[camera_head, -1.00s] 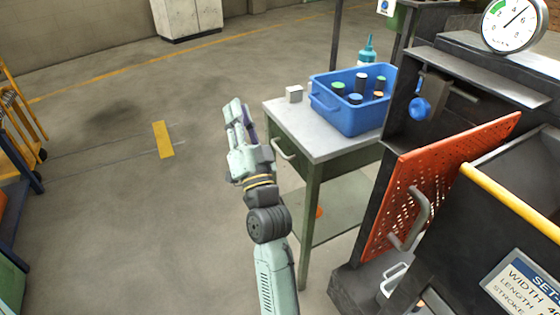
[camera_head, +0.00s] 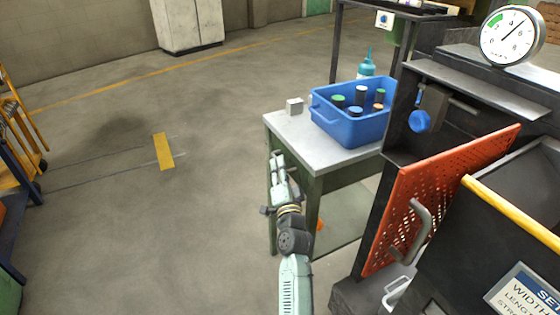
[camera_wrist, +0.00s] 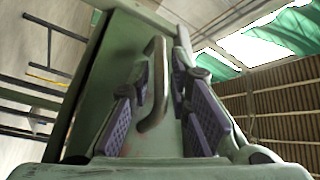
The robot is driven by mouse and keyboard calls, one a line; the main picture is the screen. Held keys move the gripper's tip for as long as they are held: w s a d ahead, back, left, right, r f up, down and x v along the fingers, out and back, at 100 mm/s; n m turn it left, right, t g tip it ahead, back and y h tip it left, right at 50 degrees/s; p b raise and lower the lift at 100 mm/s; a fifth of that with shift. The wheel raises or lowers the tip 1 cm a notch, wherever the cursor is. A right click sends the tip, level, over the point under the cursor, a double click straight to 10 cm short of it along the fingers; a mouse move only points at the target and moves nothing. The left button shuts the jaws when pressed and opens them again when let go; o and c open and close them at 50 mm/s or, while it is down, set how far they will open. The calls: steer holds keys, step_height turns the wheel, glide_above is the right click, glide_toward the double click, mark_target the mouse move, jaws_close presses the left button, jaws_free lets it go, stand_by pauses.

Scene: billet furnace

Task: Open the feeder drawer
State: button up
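The drawer is the green front (camera_wrist: 105,75) below the grey top of the small bench (camera_head: 345,160); in the head view my gripper (camera_head: 279,170) covers most of it. In the wrist view its grey bar handle (camera_wrist: 153,95) stands between the two purple-padded fingers of my gripper (camera_wrist: 161,68). The fingers are open, one on each side of the handle, with a gap visible on the left; whether the right finger touches it I cannot tell. The drawer looks closed.
A blue bin (camera_head: 350,124) with several bottles and a small pale block (camera_head: 294,106) stand on the bench. An orange perforated panel (camera_head: 440,190) with a handle and a dark machine are close on the right.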

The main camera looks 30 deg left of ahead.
steer(key=shift+x, duration=0.9)
steer(key=shift+c, duration=0.3)
jaws_close()
